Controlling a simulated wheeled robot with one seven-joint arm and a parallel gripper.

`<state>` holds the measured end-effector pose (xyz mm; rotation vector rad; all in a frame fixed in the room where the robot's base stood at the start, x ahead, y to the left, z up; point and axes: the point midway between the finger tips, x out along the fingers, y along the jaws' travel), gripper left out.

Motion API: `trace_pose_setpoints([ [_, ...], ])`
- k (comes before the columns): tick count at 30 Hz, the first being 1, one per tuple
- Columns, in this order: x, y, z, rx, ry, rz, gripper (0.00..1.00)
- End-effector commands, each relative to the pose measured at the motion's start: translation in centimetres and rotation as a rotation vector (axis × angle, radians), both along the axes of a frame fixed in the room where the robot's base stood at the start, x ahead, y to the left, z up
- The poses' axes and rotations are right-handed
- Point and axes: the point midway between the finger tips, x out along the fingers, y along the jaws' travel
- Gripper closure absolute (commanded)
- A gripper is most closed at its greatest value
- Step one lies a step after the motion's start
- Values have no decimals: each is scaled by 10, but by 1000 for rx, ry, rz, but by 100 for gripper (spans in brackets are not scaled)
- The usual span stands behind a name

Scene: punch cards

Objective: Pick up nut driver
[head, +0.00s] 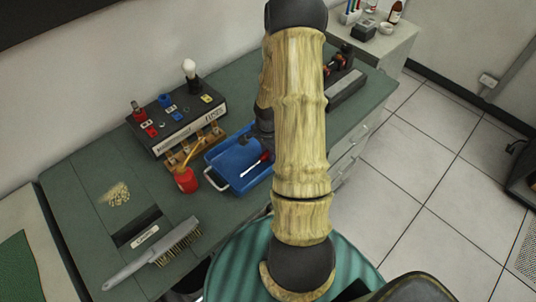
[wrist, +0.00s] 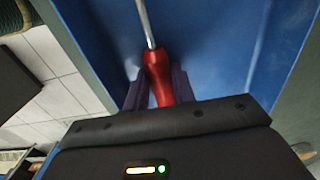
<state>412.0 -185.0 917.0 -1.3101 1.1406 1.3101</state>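The nut driver, with a red handle (head: 265,157) and a thin metal shaft, lies in the blue tray (head: 215,176) on the green workbench. In the wrist view its red handle (wrist: 159,78) sits between the two dark fingers of my gripper (wrist: 157,90), and its shaft points away toward the top. The fingers are apart, one on each side of the handle. The right finger is very close to the handle, and a small gap shows at the left finger. In the head view my arm hides most of the gripper and part of the tray.
A black box with knobs and a bulb (head: 178,118) stands behind the tray. A wire brush (head: 160,252) lies at the front left. A power drill (head: 338,60) sits beyond my arm. Tray walls surround the nut driver.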

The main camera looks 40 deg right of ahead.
Motion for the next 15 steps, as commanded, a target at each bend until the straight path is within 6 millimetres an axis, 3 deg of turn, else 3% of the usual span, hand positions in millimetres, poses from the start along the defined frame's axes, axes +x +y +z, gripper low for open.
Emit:
trace_pose_setpoints([
  [10,0,0,3,-1,-1,0,95],
  [15,1,-1,19,-2,-4,-2,95],
])
